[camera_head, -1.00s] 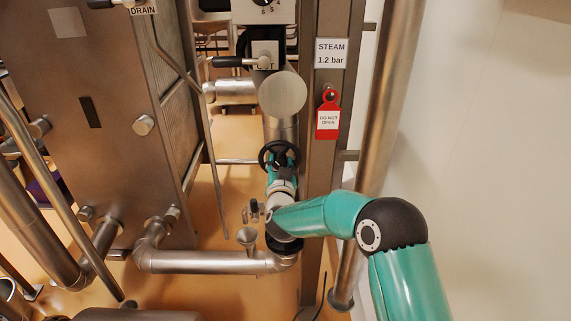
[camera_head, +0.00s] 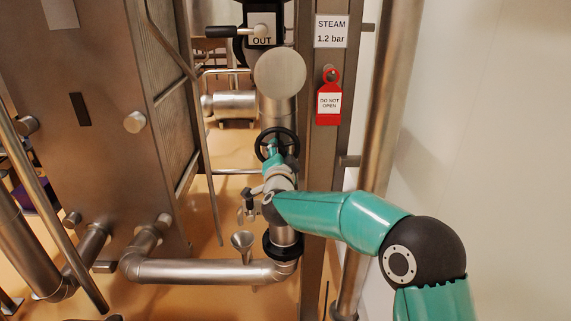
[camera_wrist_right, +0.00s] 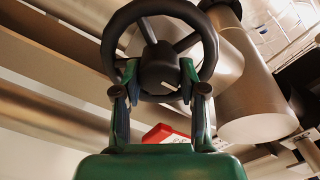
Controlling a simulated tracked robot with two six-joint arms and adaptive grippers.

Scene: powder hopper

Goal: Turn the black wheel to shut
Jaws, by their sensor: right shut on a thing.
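The black wheel (camera_head: 294,140) is on the vertical steel pipe in the middle of the head view. In the right wrist view the wheel (camera_wrist_right: 160,68) fills the upper middle, with its rim, spokes and hub showing. My right gripper (camera_wrist_right: 159,82) is shut on the wheel, one finger on each side of its hub, inside or against the lower rim. In the head view my right gripper (camera_head: 275,157) reaches the wheel from below and covers its lower part. My left gripper is not in view.
A red "DO NOT OPEN" tag (camera_head: 328,103) hangs under the "STEAM 1.2 bar" sign (camera_head: 331,31) on the steel post right of the wheel. A large steel cabinet (camera_head: 95,130) stands left. A funnel (camera_head: 242,242) and a horizontal pipe (camera_head: 210,271) are below.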

